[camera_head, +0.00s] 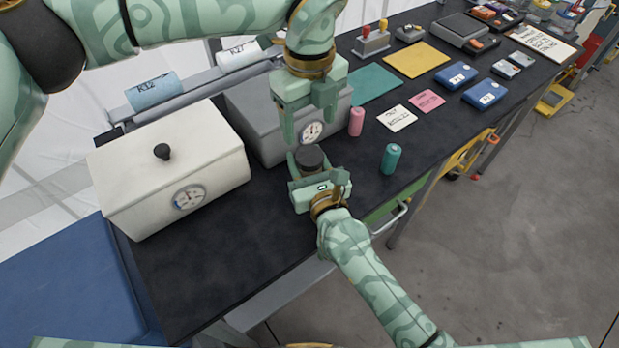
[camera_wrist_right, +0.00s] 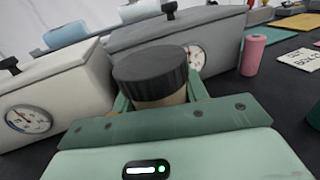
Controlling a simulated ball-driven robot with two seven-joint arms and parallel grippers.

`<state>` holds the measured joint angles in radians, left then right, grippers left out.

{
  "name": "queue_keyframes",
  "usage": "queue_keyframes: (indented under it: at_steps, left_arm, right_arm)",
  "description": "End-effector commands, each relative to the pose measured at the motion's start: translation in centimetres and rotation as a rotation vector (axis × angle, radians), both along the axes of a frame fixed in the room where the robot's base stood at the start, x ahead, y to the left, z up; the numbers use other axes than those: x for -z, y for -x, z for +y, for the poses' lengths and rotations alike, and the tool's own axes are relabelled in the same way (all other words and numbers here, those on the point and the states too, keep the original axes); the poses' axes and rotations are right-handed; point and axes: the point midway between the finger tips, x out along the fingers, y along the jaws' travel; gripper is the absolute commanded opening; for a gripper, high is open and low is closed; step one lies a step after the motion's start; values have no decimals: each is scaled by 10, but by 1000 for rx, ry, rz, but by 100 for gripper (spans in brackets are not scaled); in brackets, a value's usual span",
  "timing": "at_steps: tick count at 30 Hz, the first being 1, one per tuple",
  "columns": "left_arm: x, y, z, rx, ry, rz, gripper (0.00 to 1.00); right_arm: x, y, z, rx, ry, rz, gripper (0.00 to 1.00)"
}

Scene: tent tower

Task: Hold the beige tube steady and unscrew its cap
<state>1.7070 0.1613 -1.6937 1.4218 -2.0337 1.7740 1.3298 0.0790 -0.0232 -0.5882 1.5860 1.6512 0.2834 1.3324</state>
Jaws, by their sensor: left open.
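The beige tube (camera_wrist_right: 160,101) stands upright between the fingers of my right gripper, its dark ribbed cap (camera_wrist_right: 151,65) on top. The cap also shows in the head view (camera_head: 309,156); most of the tube's body is hidden there. My right gripper (camera_head: 312,176) is shut on the tube from the near side, with its fingers (camera_wrist_right: 158,100) against both sides of the body. My left gripper (camera_head: 308,131) is open and points down from above, just over the cap, with nothing between its fingers. It is apart from the cap as far as I can tell.
A cream box with a gauge (camera_head: 150,180) and a grey box (camera_head: 262,140) stand behind and left. A pink cylinder (camera_head: 356,121) and a green cylinder (camera_head: 391,158) stand to the right. The black tabletop (camera_head: 235,245) is clear in front left.

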Motion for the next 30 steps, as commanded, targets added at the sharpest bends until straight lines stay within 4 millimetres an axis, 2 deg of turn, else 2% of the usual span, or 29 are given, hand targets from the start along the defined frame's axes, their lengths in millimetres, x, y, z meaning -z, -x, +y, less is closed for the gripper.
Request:
queue_keyframes:
  at_steps: [5, 8, 11, 30]
  left_arm:
    - [4, 3, -2, 14, 11, 13, 67]
    - [4, 2, -3, 146, 15, 12, 67]
    - [4, 2, -3, 378, 18, 9, 67]
    - [1, 1, -2, 2405, 11, -11, 67]
  right_arm:
    - [0, 0, 0, 0, 0, 0, 0]
    - [0, 0, 0, 0, 0, 0, 0]
    - [0, 0, 0, 0, 0, 0, 0]
    - [0, 0, 0, 0, 0, 0, 0]
